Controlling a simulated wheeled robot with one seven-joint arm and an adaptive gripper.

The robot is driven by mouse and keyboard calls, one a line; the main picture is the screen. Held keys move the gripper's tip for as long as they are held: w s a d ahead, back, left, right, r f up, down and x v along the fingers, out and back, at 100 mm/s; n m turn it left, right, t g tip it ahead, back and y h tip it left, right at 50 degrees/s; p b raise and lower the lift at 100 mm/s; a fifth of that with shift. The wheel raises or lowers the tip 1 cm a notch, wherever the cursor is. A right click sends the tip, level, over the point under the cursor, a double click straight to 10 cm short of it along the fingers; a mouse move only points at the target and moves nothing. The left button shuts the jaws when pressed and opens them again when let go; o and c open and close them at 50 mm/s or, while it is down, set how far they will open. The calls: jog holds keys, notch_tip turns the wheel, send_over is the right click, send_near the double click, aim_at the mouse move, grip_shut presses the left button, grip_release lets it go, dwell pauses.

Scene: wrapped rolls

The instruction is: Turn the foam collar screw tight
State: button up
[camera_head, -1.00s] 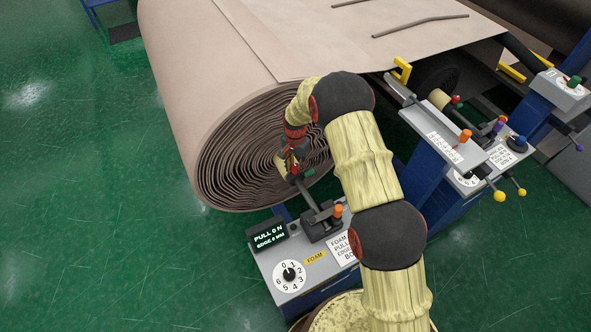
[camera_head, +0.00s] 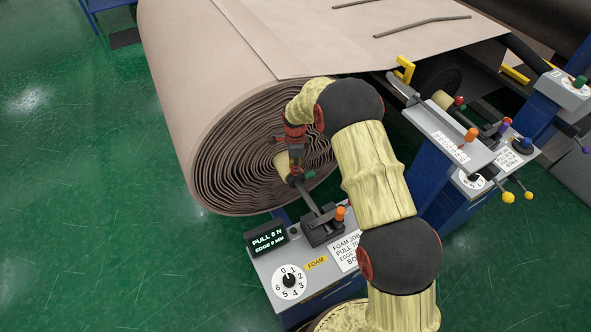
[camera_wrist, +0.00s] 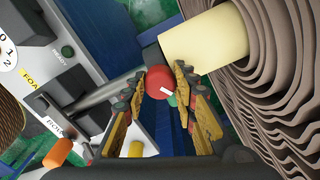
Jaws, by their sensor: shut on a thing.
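The foam collar screw has a round red head with a white mark (camera_wrist: 158,83), seen in the wrist view on the shaft beside the roll's cream core (camera_wrist: 205,46). My gripper (camera_wrist: 161,74) has its yellow-and-black fingers on either side of the red head and is shut on it. In the head view my gripper (camera_head: 295,168) points down at the shaft (camera_head: 312,200) in front of the core (camera_head: 282,164). The screw head is hidden there by my gripper. How tight the screw is cannot be seen.
The big wrapped foam roll (camera_head: 225,150) lies close beside my gripper. A grey console (camera_head: 310,268) below has a dial, a FOAM label and a display (camera_head: 267,239) reading "PULL 0 N, EDGE 0 MM". A second station (camera_head: 470,150) with coloured knobs stands right. Green floor is free at left.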

jog(key=shift+m+b, duration=0.35)
jog(key=shift+m, duration=1.25)
jog(key=o, duration=1.1)
jog(key=shift+o, duration=0.2)
notch_tip(320, 180, up, 12)
